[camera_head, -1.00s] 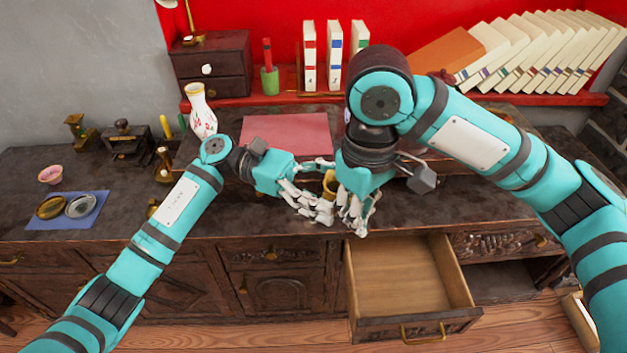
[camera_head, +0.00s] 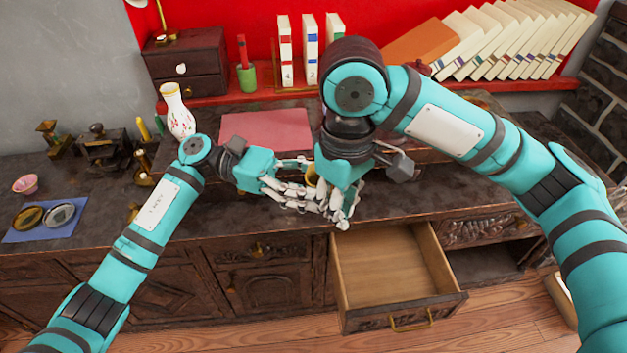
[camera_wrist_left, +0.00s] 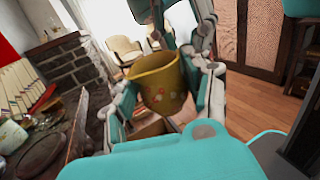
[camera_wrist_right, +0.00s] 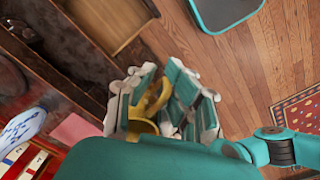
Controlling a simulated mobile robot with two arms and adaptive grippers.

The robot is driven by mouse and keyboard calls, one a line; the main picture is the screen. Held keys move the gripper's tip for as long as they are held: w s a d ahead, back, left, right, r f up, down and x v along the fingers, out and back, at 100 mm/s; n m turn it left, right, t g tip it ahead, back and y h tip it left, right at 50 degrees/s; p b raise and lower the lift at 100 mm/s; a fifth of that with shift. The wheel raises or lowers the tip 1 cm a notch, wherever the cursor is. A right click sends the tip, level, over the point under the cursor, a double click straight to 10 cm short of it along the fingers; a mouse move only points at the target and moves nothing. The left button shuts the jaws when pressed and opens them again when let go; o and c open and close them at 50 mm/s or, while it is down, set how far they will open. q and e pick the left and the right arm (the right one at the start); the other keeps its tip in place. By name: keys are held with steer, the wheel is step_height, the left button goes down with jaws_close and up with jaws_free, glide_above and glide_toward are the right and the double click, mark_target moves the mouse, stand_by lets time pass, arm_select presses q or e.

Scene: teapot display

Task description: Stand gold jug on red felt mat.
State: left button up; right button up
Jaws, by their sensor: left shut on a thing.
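The gold jug (camera_head: 311,181) is held up in front of the desk's front part, mostly hidden by fingers in the head view. My left gripper (camera_head: 300,194) is shut on it. The left wrist view shows the jug (camera_wrist_left: 160,84), yellow with small painted flowers, between the left fingers. My right gripper (camera_head: 338,208) is at the jug too. In the right wrist view its fingers lie on both sides of the jug's handle (camera_wrist_right: 155,100); whether they grip it is unclear. The red felt mat (camera_head: 266,130) lies flat and bare on the desk's raised part, behind the grippers.
A white flowered vase (camera_head: 178,112) stands left of the mat. An open, empty drawer (camera_head: 385,268) juts out below the grippers. A blue cloth (camera_head: 42,222) with two round dishes lies at left. Books (camera_head: 510,45) line the red shelf behind.

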arm_select(q)
steer(key=shift+w, duration=0.15)
steer(key=shift+c, duration=0.6)
arm_select(e)
steer(key=shift+o, duration=0.8)
steer(key=shift+s+a, duration=0.15)
steer(key=shift+a, duration=0.05)
arm_select(q)
steer(key=shift+f, duration=0.1)
